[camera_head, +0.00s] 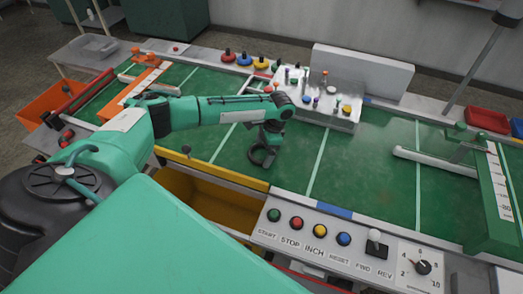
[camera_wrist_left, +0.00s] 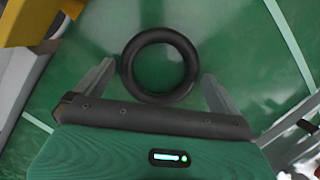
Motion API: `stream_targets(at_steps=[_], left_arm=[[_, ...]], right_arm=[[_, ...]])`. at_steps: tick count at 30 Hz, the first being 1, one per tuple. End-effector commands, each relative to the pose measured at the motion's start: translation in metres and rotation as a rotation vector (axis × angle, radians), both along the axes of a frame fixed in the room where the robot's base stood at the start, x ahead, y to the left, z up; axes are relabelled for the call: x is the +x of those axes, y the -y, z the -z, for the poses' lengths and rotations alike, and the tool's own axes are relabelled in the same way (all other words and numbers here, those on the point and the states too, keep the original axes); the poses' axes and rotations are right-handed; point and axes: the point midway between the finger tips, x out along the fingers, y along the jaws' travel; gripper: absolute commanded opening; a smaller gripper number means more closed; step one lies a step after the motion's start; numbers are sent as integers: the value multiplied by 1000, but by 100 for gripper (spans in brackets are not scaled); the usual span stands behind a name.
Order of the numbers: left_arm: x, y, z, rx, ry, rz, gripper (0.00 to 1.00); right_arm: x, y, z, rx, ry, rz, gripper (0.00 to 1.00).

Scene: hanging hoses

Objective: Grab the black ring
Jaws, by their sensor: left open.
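The black ring (camera_wrist_left: 128,68) lies flat on the green work surface in the left wrist view. In the head view the black ring (camera_head: 261,156) shows just under my left gripper (camera_head: 268,147), partly hidden by it. In the left wrist view the two grey fingers of my left gripper (camera_wrist_left: 158,88) are spread apart, with the near part of the ring between them. The fingers do not close on the ring; whether either one touches it I cannot tell. My right gripper is not in view.
A yellow bin (camera_head: 205,203) sits in front of the ring, beside a control panel (camera_head: 330,237) with coloured buttons. A panel with knobs (camera_head: 318,105) stands behind. A green and white gauge (camera_head: 492,195) is at the right. Green surface right of the ring is clear.

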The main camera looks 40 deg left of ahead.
Motion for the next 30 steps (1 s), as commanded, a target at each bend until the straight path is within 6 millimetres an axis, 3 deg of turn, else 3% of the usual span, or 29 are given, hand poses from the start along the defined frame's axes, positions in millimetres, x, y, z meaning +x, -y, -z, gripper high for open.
stream_targets(at_steps=[7, 13, 14, 23, 30], left_arm=[[0, 0, 3, -1, 1, 0, 100], [0, 0, 3, -1, 1, 0, 63], [0, 0, 3, -1, 1, 0, 60], [0, 0, 0, 0, 1, 0, 60], [0, -1, -23, 0, 3, 0, 60]], right_arm=[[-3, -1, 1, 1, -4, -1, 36], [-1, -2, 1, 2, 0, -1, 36], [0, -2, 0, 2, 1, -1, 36], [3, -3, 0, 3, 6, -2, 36], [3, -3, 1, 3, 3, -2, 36]])
